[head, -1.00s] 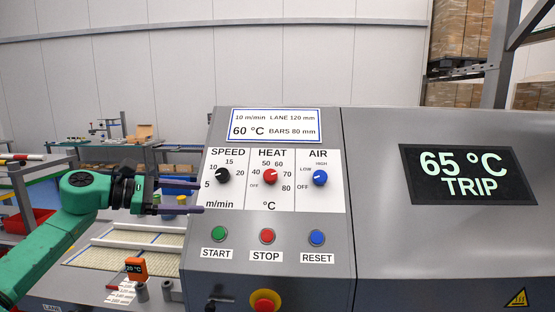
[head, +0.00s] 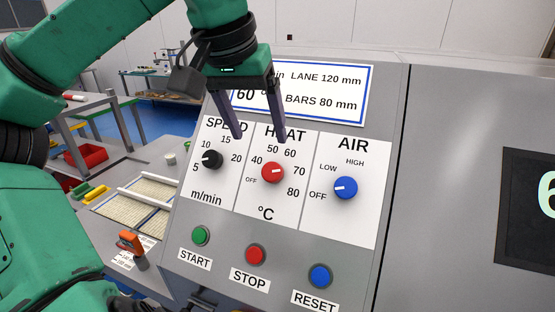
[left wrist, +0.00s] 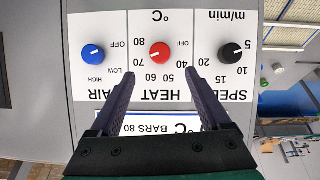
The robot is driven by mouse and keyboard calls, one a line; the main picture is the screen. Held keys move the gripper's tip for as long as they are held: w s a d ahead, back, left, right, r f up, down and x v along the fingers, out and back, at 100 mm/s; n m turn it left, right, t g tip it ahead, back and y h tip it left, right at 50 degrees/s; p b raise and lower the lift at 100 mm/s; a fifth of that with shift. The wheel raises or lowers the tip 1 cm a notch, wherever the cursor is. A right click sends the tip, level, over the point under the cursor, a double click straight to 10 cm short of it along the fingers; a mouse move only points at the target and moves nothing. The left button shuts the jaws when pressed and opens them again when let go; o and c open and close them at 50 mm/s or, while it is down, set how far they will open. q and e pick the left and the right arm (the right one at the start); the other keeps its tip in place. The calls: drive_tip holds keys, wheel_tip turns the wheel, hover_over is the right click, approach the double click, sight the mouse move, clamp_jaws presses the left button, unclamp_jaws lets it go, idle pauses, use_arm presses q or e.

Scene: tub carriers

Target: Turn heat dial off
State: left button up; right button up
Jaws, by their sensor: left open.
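The red heat dial (head: 272,172) sits in the middle of the white control panel, and its white mark points right, toward 70. The OFF label is at its lower left. My left gripper (head: 260,138) comes down from above, open and empty, with its dark fingertips above the dial and apart from it. In the left wrist view the picture is upside down: the red dial (left wrist: 160,53) lies between and just beyond the open fingertips (left wrist: 159,74). My right gripper is not in view.
The black speed dial (head: 212,159) and blue air dial (head: 345,187) flank the heat dial. Below are the green start button (head: 201,236), red stop button (head: 255,254) and blue reset button (head: 320,276). A dark display (head: 530,205) is at the right edge.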

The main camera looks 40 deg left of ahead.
use_arm(q)
approach(271, 171)
wheel_tip(271, 171, down, 2)
drive_tip(key=x, duration=0.2)
drive_tip(key=p+x, duration=0.1)
drive_tip(key=x, duration=0.1)
drive_tip(key=shift+w+a+f, duration=0.2)
drive_tip(key=shift+w, duration=0.3)
drive_tip(key=x, duration=0.2)
drive_tip(key=shift+w+d+f+p, duration=0.1)
drive_tip(key=shift+w+f+p, duration=0.1)
drive_tip(key=shift+w+p, duration=0.2)
drive_tip(key=shift+s, duration=0.55)
drive_tip(key=shift+r, duration=0.1)
drive_tip(key=c, duration=1)
clamp_jaws()
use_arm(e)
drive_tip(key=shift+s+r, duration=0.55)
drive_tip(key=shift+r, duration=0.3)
